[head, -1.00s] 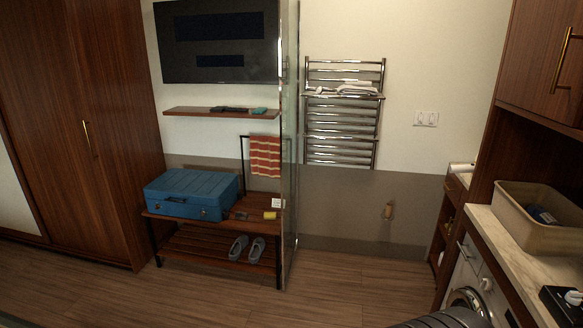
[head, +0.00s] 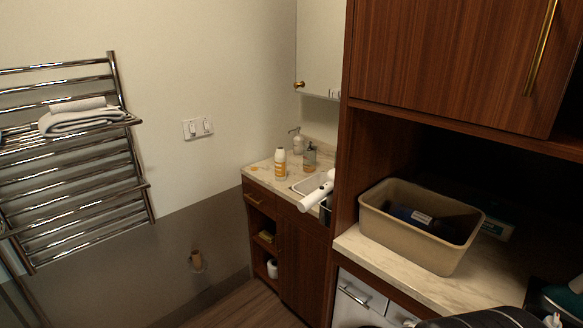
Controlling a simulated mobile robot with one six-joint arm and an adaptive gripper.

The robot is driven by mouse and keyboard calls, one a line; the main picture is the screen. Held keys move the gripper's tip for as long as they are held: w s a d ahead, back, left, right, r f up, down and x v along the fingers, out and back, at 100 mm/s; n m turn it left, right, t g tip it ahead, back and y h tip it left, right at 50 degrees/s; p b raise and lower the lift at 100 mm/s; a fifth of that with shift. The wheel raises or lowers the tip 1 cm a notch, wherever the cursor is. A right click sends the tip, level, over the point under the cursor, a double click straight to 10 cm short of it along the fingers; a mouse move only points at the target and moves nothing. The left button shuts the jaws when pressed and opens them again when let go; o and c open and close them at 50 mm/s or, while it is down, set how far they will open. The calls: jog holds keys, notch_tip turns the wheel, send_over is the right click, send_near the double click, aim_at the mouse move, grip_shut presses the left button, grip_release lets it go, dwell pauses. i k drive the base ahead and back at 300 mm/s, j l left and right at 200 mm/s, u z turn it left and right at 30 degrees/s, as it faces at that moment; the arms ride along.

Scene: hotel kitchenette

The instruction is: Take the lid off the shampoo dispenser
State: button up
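A dark ribbed part at the bottom right edge looks like my arm. My gripper is not in view.
A white hair dryer (head: 318,192) lies by the sink (head: 308,184) at the counter's front. A beige bin (head: 373,222) stands on the nearer worktop (head: 390,262). The wooden cabinet (head: 440,60) overhangs it. A towel rail (head: 80,145) is on the left wall.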

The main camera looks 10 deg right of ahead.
aim_at(309, 147)
jog(key=i+j+z, duration=0.25)
jog(key=i+j+u, duration=0.4)
jog(key=i+j, duration=0.15)
jog(key=i+j+u, duration=0.35)
jog(key=i, duration=0.25)
jog(key=i+l+z, duration=0.1)
jog(key=i+z, duration=0.65)
jog(key=z, duration=0.15)
jog(key=i+j+z, duration=0.15)
jog(key=i+z, duration=0.3)
jog(key=i+j+z, duration=0.3)
jog(key=z, duration=0.2)
jog(key=i+j+z, duration=0.4)
